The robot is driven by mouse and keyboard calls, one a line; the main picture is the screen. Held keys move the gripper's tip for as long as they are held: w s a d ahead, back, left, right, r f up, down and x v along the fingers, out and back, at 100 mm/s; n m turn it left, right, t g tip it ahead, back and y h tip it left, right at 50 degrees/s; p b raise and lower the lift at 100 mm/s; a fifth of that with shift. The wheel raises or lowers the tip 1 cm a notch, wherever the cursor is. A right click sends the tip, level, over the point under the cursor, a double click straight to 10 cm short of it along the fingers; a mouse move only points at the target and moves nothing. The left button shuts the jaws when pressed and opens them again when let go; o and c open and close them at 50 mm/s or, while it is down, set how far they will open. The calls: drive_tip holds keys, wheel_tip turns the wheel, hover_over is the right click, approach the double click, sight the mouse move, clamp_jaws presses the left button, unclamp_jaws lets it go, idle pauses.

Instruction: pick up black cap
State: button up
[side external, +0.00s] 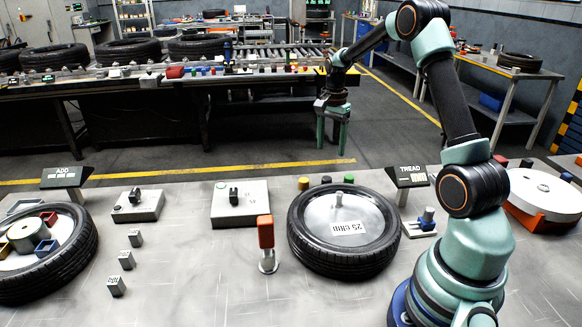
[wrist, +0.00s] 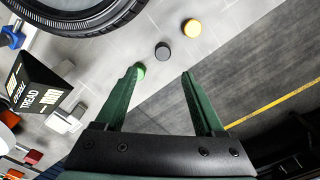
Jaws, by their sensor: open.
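The black cap (side external: 326,180) sits upright on the grey table near its far edge, between a yellow-orange cap (side external: 303,184) and a green cap (side external: 349,179). In the wrist view the black cap (wrist: 162,51) lies just beyond the fingertips, between them from side to side. My gripper (side external: 331,146) points down, open and empty, above and behind the row of caps in the side view. In the wrist view my gripper (wrist: 160,76) has its left fingertip overlapping part of the green cap (wrist: 140,72). It does not touch the black cap.
A tyre (side external: 294,235) with a metal disc lies in front of the caps. The TREAD sign (side external: 410,177) stands to their right, a grey switch box (side external: 240,203) to their left. Behind the table edge is open floor, then a roller conveyor (side external: 262,52).

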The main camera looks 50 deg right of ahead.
hover_over(327, 178)
drive_tip(key=f, duration=0.6)
drive_tip(key=shift+s+a, duration=0.1)
drive_tip(key=shift+s, duration=0.15)
drive_tip(key=shift+w+f, duration=0.15)
drive_tip(key=shift+f, duration=1.15)
drive_tip(key=shift+w+f, duration=0.15)
drive_tip(key=shift+f, duration=1.15)
clamp_jaws()
drive_tip(key=shift+r, duration=0.1)
